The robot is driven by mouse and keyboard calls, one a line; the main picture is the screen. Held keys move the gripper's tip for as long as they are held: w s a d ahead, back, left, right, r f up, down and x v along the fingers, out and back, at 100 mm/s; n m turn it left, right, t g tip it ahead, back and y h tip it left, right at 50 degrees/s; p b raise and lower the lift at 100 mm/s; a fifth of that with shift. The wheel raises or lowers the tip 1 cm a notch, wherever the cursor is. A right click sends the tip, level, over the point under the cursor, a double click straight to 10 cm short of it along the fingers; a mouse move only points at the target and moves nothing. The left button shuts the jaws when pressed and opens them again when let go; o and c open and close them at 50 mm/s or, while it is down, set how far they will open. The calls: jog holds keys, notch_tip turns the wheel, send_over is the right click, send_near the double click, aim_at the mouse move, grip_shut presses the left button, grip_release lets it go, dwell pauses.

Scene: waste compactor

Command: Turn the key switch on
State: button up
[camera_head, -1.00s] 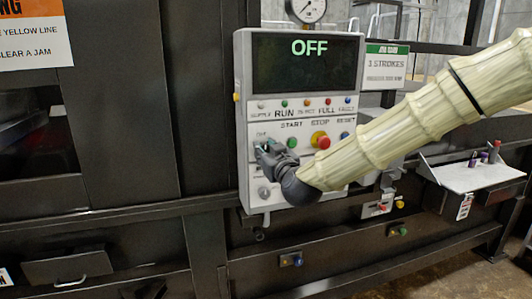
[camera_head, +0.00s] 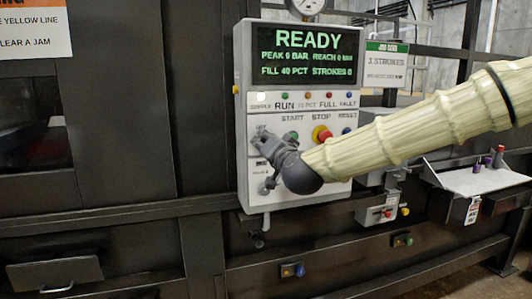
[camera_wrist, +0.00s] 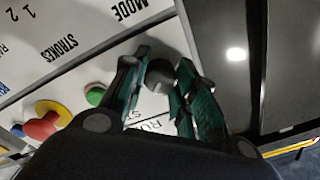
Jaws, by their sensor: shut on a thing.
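The control box (camera_head: 243,128) stands upright on the dark machine, and its screen (camera_head: 305,42) reads READY in green. My gripper (camera_head: 262,141) is at the left of its button panel, just left of the green START button (camera_head: 291,136). In the wrist view my gripper (camera_wrist: 158,88) has its two fingers around the dark round knob of the key switch (camera_wrist: 158,74), shut on it. In the head view my gripper hides the switch.
The red STOP button (camera_head: 324,138) on its yellow base is right of START, close to my arm. A lower knob (camera_head: 264,189) sits below my gripper. A shelf (camera_head: 470,180) with small items is at the right. A gauge (camera_head: 306,6) tops the box.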

jog(key=shift+f+m+b, duration=0.1)
jog(key=shift+m+b, duration=0.55)
jog(key=shift+m, duration=0.35)
jog(key=o, duration=1)
jog(key=shift+s, duration=0.1)
jog(key=v, duration=1.2)
